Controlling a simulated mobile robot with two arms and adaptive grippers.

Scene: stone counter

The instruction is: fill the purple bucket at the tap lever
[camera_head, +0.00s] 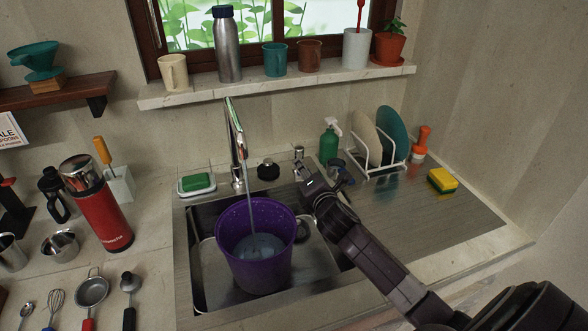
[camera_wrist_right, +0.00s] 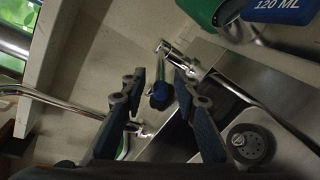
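The purple bucket (camera_head: 254,272) stands upright in the sink basin under the chrome tap (camera_head: 236,135). A thin stream runs from the spout into it, and pale water (camera_head: 259,248) covers its bottom; the exact level is hard to judge. A chrome lever post (camera_head: 299,153) stands behind the sink, right of the tap. My right gripper (camera_head: 303,171) is close to this post. In the right wrist view the gripper (camera_wrist_right: 157,84) has its fingers apart with nothing clasped. A chrome fitting (camera_wrist_right: 178,60) shows just beyond the fingertips; contact cannot be told. My left gripper is not in view.
A red flask (camera_head: 98,208) stands left. The drainboard's right part is mostly clear, except for a sponge (camera_head: 442,180).

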